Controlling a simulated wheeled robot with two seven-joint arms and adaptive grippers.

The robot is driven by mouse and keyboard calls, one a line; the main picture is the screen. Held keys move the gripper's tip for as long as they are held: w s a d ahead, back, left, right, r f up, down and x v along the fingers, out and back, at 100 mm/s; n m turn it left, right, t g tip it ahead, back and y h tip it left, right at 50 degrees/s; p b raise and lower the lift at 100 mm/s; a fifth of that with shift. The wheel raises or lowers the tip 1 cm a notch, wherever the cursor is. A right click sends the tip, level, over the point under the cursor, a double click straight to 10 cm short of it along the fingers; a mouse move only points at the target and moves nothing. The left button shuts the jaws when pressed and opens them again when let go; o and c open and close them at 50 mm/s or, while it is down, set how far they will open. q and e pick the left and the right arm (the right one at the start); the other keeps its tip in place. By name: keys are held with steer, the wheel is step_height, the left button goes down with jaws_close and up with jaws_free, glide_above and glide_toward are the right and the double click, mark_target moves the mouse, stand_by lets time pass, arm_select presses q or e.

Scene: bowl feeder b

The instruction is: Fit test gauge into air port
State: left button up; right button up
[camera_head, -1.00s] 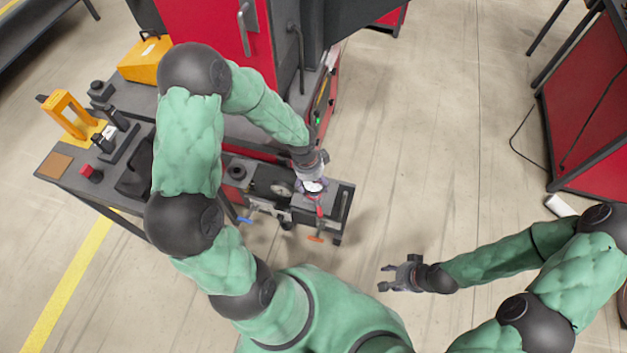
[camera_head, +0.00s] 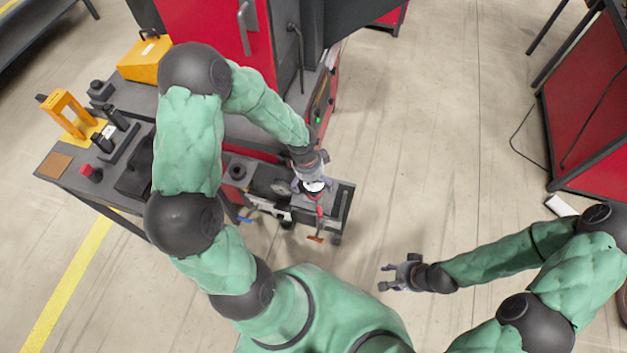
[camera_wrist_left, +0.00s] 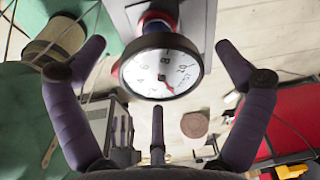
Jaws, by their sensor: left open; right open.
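The test gauge (camera_wrist_left: 161,72) has a round white dial and a black rim in the left wrist view. Its neck meets a red and blue fitting (camera_wrist_left: 158,18) at a grey block (camera_wrist_left: 196,22). How far it is seated in the air port cannot be told, as the dial hides the joint. My left gripper (camera_head: 313,188) is over the gauge at the front bench unit. In the wrist view its fingers are spread wide around the dial with gaps on both sides. My right gripper (camera_head: 388,277) is open and empty over bare floor.
The front bench unit (camera_head: 342,208) carries a blue handle (camera_head: 245,220) and an orange-red handle (camera_head: 316,239). A tall red cabinet (camera_head: 205,25) stands behind. An orange stand (camera_head: 68,112) is on the left bench.

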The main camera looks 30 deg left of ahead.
arm_select(q)
step_height(320, 180, up, 12)
steer(key=a, duration=0.1)
steer(key=shift+s+a, duration=0.2)
steer(key=shift+s, duration=0.25)
steer(key=shift+f, duration=0.1)
arm_select(e)
steer(key=shift+s, duration=0.1)
